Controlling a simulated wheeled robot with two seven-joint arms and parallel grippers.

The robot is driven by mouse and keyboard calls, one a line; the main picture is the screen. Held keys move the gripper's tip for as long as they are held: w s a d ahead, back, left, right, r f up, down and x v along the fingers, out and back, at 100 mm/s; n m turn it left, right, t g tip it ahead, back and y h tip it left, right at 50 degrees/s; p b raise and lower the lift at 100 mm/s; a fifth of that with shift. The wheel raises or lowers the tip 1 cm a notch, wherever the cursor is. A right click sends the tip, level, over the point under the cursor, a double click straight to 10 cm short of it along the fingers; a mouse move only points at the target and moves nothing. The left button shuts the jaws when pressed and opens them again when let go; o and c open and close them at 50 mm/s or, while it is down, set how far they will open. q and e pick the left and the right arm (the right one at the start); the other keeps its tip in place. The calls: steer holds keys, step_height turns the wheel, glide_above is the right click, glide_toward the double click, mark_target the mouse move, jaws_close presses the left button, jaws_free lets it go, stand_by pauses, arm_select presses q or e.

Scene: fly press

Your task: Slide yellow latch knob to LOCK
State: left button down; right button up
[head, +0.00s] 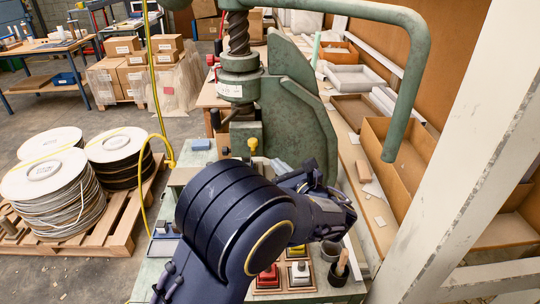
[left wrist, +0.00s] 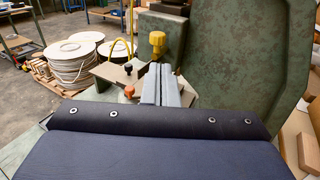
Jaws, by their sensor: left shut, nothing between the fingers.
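The yellow latch knob (head: 252,143) stands at the foot of the green press, left of its thick frame plate. It also shows in the left wrist view (left wrist: 158,42), just beyond my fingertips. My left gripper (head: 279,165) is partly hidden behind my own dark blue arm. In the left wrist view its two grey fingers (left wrist: 160,72) are shut together with nothing between them, pointing toward the knob. In the head view the fingertips look a little right of and below the knob, apart from it. No LOCK mark is readable. My right gripper is not in view.
A black knob (left wrist: 128,68) and an orange-red knob (left wrist: 129,91) stand left of my fingers. The press's green frame (head: 300,125) rises behind. Cable reels (head: 50,180) lie on a pallet at left.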

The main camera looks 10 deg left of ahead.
arm_select(q)
steer(key=v, duration=0.4)
steer(key=shift+s+d+r, duration=0.1)
steer(key=shift+s+d, duration=0.05)
steer(key=shift+s, duration=0.1)
steer(key=s+a+f+n+g+h, duration=0.3)
steer(key=s+a+n+g, duration=0.2)
steer(key=s+a+n, duration=0.3)
steer(key=s+a+f+n+g+h, duration=0.4)
steer(key=s+a+n+g, duration=0.2)
steer(key=s+a, duration=0.25)
steer(key=s+d+r+n+t+h, duration=0.1)
steer(key=s+d+n+t+h, duration=0.1)
steer(key=s+n+h, duration=0.2)
steer(key=s+d+r+n+t+h, duration=0.1)
steer(key=s+d+n+h, duration=0.2)
steer(key=s+n, duration=0.6)
steer(key=shift+s+n+t+h, duration=0.4)
steer(key=shift+n+h, duration=0.4)
steer(key=shift+n, duration=0.3)
